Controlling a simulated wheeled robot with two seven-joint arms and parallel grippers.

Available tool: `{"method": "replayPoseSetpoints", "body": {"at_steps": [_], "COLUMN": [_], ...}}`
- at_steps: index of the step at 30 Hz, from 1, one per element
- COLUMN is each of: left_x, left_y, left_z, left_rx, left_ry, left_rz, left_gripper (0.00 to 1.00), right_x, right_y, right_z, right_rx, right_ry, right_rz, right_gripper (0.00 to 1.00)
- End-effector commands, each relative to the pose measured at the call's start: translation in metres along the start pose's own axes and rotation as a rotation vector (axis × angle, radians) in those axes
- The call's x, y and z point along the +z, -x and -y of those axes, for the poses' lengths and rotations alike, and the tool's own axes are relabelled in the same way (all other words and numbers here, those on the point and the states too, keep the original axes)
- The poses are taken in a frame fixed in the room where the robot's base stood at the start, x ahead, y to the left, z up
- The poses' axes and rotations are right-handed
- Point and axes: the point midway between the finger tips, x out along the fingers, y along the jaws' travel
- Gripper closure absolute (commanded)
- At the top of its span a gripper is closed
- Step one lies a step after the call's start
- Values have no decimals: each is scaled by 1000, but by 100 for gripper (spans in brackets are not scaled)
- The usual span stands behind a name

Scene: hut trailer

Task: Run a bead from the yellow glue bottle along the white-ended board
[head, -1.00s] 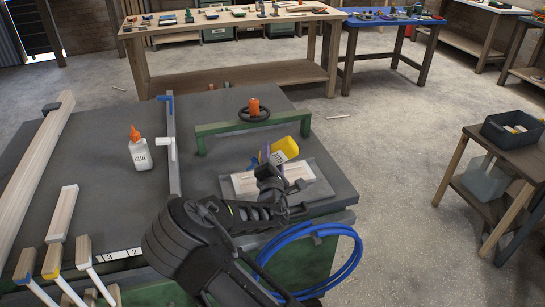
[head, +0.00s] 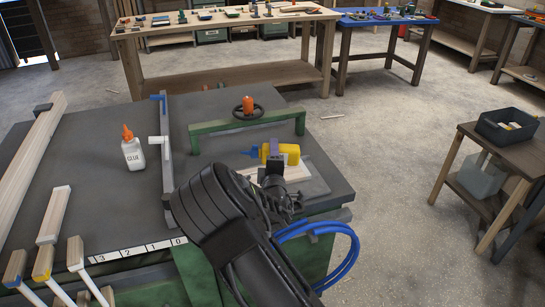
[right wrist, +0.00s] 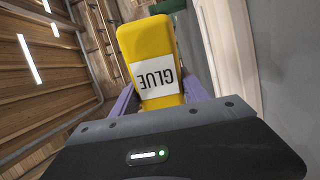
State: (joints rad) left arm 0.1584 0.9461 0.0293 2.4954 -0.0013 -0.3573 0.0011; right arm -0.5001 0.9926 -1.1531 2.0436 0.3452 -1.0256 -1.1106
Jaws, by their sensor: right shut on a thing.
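My right gripper (head: 277,160) is shut on the yellow glue bottle (head: 290,149), which lies sideways in the air with its blue nozzle (head: 250,152) pointing left. In the right wrist view the bottle (right wrist: 147,45), with an upside-down GLUE label, sits between the purple fingers (right wrist: 157,97). Several boards stick out at the lower left: one has a blue end, one a yellow end (head: 42,273), and one looks white-ended (head: 75,254). A pale board (head: 303,170) lies on a grey plate under the bottle, partly hidden by my arm. My left gripper is out of view.
A white glue bottle with an orange cap (head: 132,152) stands on the dark bench (head: 105,185). A grey upright rail (head: 167,130) and a green bar (head: 215,128) with a black handwheel cross the bench. Blue hose (head: 335,232) hangs at its front right.

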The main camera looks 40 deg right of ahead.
Motion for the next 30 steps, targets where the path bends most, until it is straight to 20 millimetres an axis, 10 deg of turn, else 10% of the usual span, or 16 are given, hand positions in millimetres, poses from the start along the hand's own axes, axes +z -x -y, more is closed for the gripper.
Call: {"method": "replayPoseSetpoints", "body": {"at_steps": [20, 30], "left_x": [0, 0], "left_y": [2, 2], "left_z": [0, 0], "left_rx": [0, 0], "left_ry": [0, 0], "left_rz": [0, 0], "left_gripper": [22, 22], "right_x": [-6, -84], "right_y": [3, 49], "right_z": [-4, 13], "right_rx": [1, -28], "right_ry": [-49, -121], "right_rz": [-13, -208], "right_gripper": [100, 100]}}
